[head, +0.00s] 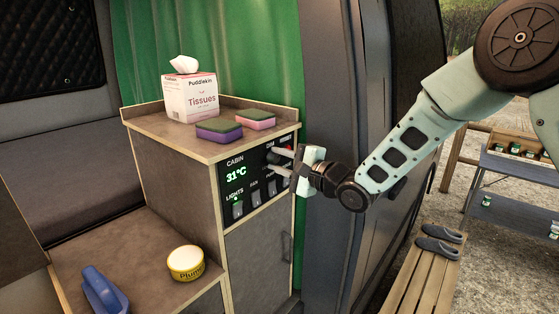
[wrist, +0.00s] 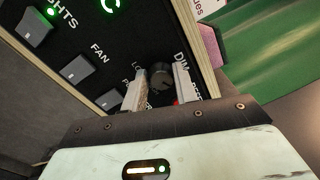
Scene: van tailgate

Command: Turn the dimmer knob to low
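The dimmer knob (wrist: 161,76) is a dark round knob on the black control panel (head: 245,185). In the wrist view it sits between the two fingers of my gripper (wrist: 163,82), near the fingertips. The fingers are apart, one on each side of the knob; I cannot tell whether they touch it. In the head view my gripper (head: 281,158) reaches the upper right of the panel and hides the knob. Lettering by the knob is partly covered; "DIM" and "LO" show. The knob's pointer is too small to read.
The panel has a green 31°C display (head: 236,176) and several switches, including the lights switch (head: 238,209). A tissue box (head: 191,97), a purple sponge (head: 219,130) and a pink sponge (head: 255,120) stand on the cabinet top. A yellow tin (head: 186,263) sits on the lower counter.

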